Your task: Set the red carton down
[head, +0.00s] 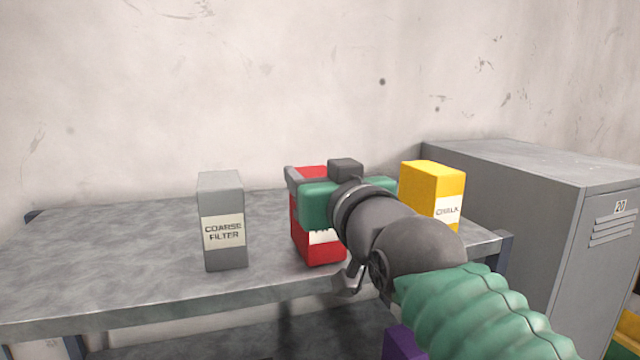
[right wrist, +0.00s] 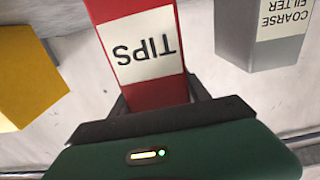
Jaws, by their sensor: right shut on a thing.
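The red carton (head: 319,248) is upright at the table's right half, partly hidden behind my right gripper. In the right wrist view the carton (right wrist: 160,93) shows a white label reading TIPS, upside down in that picture. My right gripper (head: 318,200) is shut on the carton, with one finger on each side of it (right wrist: 157,100). The carton's bottom appears at or very near the table top; I cannot tell whether it touches. My left gripper is not in view.
A grey COARSE FILTER carton (head: 222,250) stands to the left on the grey table (head: 110,250). A yellow CHALK carton (head: 432,185) stands to the right, near a grey locker (head: 520,165). The table's left part is clear.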

